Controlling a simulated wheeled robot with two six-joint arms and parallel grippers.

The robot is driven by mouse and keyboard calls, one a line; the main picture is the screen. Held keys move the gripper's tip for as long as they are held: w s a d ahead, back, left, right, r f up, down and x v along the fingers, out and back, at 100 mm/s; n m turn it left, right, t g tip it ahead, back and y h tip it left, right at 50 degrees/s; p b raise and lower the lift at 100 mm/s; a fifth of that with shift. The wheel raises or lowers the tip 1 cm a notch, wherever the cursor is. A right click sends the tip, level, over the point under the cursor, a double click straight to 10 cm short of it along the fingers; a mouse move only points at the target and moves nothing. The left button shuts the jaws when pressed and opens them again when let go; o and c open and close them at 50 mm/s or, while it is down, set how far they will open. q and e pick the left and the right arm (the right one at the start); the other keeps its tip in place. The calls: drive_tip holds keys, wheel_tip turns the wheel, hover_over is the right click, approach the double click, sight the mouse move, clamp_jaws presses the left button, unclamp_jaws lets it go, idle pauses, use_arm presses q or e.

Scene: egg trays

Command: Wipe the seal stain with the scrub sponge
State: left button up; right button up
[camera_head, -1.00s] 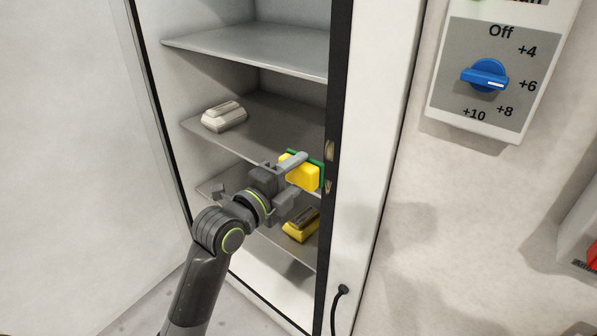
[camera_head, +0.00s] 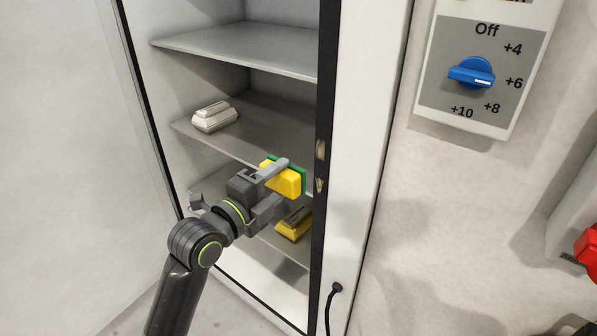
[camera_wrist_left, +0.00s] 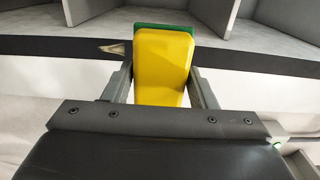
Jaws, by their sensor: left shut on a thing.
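The scrub sponge, yellow with a green scouring side (camera_head: 287,182), is held in my left gripper (camera_head: 278,184). The gripper is shut on it, and the sponge also shows between the fingers in the left wrist view (camera_wrist_left: 160,70). The black door seal runs down the right edge of the open cabinet. Brownish stain patches show on it, an upper one (camera_head: 320,150) and a lower one (camera_head: 319,186). In the head view the sponge is just left of the seal, with a small gap in the picture. In the wrist view a stain patch (camera_wrist_left: 112,48) lies left of the sponge. My right gripper is not in view.
Grey cabinet shelves (camera_head: 240,48) lie behind the gripper. A pale egg tray (camera_head: 214,116) sits on the middle shelf and a yellow one (camera_head: 293,224) on the lower shelf. A blue dial (camera_head: 471,73) is on the wall at right.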

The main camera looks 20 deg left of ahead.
use_arm(q)
drive_tip(key=w+d+f+b, duration=0.2)
drive_tip(key=w+f+b, duration=0.2)
drive_tip(key=w+f, duration=0.2)
drive_tip(key=shift+w+d+f, duration=0.25)
drive_tip(key=shift+f, duration=0.1)
idle(0.5)
drive_tip(key=shift+b+x, duration=0.6)
drive_tip(key=shift+x, duration=0.5)
idle(0.4)
